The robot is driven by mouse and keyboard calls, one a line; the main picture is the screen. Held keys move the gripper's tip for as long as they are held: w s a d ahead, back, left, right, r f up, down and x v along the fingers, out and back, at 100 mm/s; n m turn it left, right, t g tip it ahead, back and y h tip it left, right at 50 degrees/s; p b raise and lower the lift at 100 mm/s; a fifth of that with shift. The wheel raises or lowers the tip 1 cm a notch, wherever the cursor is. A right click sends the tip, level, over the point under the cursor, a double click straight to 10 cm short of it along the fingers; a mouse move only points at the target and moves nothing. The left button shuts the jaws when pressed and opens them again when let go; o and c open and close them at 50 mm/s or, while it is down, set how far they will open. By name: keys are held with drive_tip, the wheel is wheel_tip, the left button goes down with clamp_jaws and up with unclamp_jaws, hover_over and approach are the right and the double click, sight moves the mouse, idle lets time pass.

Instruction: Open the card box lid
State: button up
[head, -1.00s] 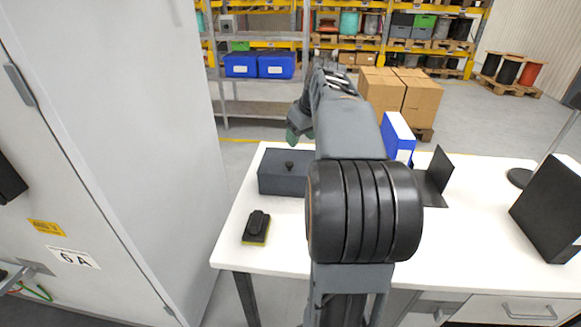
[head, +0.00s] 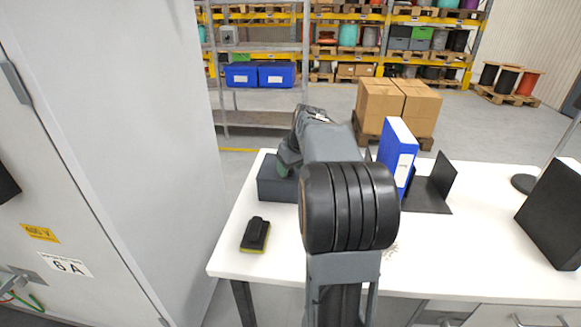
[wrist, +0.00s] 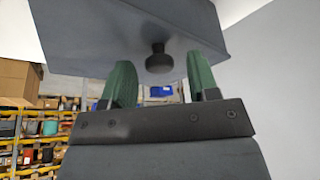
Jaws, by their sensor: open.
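The card box (head: 273,186) is a dark grey box with its lid shut, at the far left of the white table. My arm and gripper hide part of its top in the head view. In the wrist view the grey box (wrist: 100,35) fills the upper part, and its black round lid knob (wrist: 159,59) shows. My gripper (wrist: 160,70) is open, with its two green fingers on either side of the knob and clear gaps to it. The head view shows only a little of a green finger (head: 283,170) above the box.
A black-and-yellow brush (head: 255,235) lies in front of the box on the white table (head: 455,262). A blue binder (head: 399,150) and black bookend (head: 437,188) stand right of my arm. A black case (head: 555,212) stands at the right. A tall grey cabinet (head: 125,130) is close on the left.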

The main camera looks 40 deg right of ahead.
drive_tip(key=shift+c, duration=0.3)
clamp_jaws()
